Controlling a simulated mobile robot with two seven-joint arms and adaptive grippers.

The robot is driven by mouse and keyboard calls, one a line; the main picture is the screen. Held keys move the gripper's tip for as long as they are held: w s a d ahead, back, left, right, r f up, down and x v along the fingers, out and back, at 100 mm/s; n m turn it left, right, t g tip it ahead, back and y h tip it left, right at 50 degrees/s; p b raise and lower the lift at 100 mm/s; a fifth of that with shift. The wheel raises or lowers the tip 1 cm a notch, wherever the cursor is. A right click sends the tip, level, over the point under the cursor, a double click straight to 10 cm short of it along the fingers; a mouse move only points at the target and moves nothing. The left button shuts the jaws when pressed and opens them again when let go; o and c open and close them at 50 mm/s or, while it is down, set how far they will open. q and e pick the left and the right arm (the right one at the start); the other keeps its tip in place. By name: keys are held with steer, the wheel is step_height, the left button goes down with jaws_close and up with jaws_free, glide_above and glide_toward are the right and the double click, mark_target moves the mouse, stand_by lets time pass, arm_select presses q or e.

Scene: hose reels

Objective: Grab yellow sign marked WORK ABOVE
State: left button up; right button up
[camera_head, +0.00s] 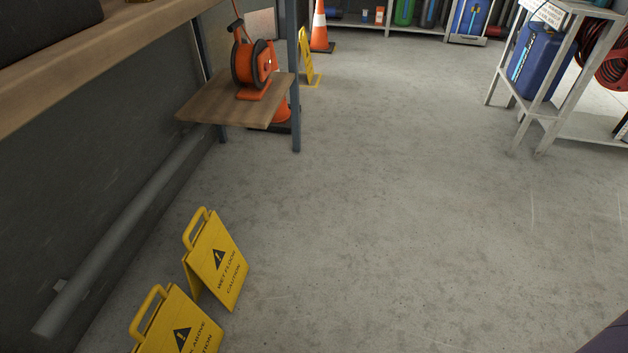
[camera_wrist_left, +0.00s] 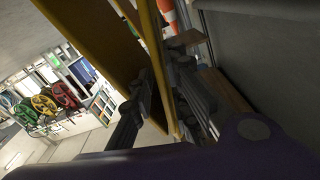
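The yellow WORK ABOVE sign (camera_head: 178,326) stands on the floor at the lower left of the head view. Its bottom is cut off by the picture edge, and only part of its wording shows. A yellow WET FLOOR sign (camera_head: 218,262) stands just behind it. In the left wrist view, my left gripper's dark fingers (camera_wrist_left: 166,85) lie on both sides of the edge of a yellow panel (camera_wrist_left: 157,62); its wording is hidden. Whether both fingers press on it cannot be told. My left gripper is outside the head view. My right gripper is in neither view.
A wall with a grey pipe (camera_head: 130,230) runs close along the left. A wooden shelf (camera_head: 225,103) holds an orange reel (camera_head: 249,64). A third yellow sign (camera_head: 307,58) and a cone (camera_head: 320,28) stand behind. A metal rack (camera_head: 545,110) is at right. The middle floor is clear.

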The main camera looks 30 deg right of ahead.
mark_target(172, 335)
arm_select(q)
steer(key=b+x, duration=0.2)
steer(key=x, duration=0.4)
steer(key=shift+a+b, duration=0.15)
steer(key=shift+b, duration=0.15)
jaws_close()
